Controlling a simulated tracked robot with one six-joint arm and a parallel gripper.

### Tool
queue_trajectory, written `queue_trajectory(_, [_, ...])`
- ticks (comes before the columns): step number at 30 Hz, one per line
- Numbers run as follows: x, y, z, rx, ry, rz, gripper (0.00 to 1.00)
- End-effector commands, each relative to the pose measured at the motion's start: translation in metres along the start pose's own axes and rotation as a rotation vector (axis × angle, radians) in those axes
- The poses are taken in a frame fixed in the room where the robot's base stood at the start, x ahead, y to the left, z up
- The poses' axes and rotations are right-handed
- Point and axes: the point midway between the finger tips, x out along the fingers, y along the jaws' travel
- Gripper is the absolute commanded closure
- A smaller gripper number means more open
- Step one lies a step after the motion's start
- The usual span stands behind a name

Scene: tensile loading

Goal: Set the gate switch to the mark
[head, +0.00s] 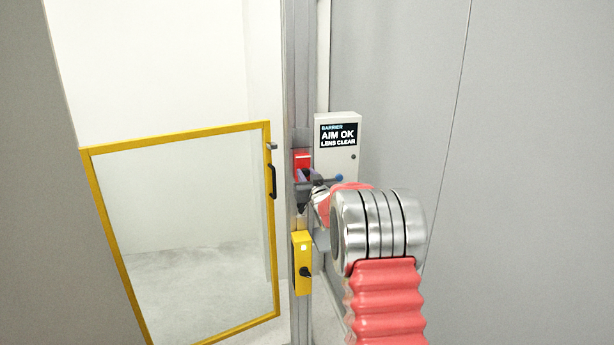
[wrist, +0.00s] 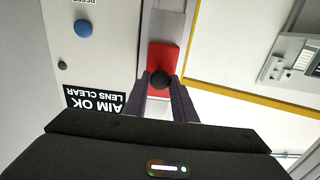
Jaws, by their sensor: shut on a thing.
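A red block (head: 303,160) is mounted on the grey gate post, above a yellow box (head: 302,250) with a dark knob (head: 305,272). I cannot tell for sure which of them is the gate switch, and no mark can be made out. In the wrist view the red block (wrist: 163,55) carries a round black knob (wrist: 160,79). The dark fingers of my gripper (wrist: 160,84) are shut on this knob, one on each side. In the head view my gripper (head: 305,190) is at the lower part of the red block, partly hidden by my arm.
A pale control box (head: 350,125) beside the post reads "AIM OK LENS CLEAR"; its blue button (wrist: 83,28) shows in the wrist view. A yellow-framed gate (head: 185,138) with a black handle (head: 271,181) stands left of the post. Grey wall panels flank the right.

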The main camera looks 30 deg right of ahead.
Motion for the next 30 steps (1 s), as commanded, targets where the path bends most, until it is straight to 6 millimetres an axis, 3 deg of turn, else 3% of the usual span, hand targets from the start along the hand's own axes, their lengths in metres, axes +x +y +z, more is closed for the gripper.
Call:
queue_trajectory(5, [0.000, 0.000, -0.019, -0.001, 0.004, 0.000, 1.00])
queue_trajectory(12, [0.000, 0.000, -0.021, -0.001, 0.004, 0.000, 1.00])
queue_trajectory(13, [0.000, 0.000, -0.021, -0.001, 0.005, 0.000, 0.75])
queue_trajectory(15, [0.000, 0.000, -0.021, -0.001, 0.004, 0.000, 0.70])
queue_trajectory(21, [0.000, 0.000, -0.020, 0.000, 0.003, 0.000, 0.58])
queue_trajectory(30, [-0.002, 0.000, -0.019, 0.000, 0.002, 0.000, 0.58])
